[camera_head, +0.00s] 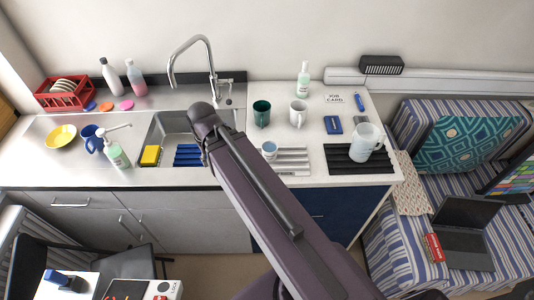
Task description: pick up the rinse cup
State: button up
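No cup is labelled as the rinse cup, and I cannot tell for sure which one it is. A small pale blue and white cup (269,149) stands just right of my arm, at the left end of a white ribbed rack. A dark green cup (261,113) stands behind it, right of the sink. A white mug (298,113) stands further right. My dark arm reaches from the lower right up to the sink's right edge. My gripper's fingers cannot be made out; the arm hides part of the counter and sink.
The sink (172,124) holds a yellow sponge (150,155) and a blue rack, with a tall tap (190,45) behind. A clear jug (366,142) stands on a black ribbed mat (345,163). A soap bottle (304,80) stands at the back. A blue mug (93,138) is far left.

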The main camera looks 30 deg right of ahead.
aim_at(269, 148)
jog(key=u, duration=0.15)
jog(key=k, duration=0.95)
jog(key=z, duration=0.6)
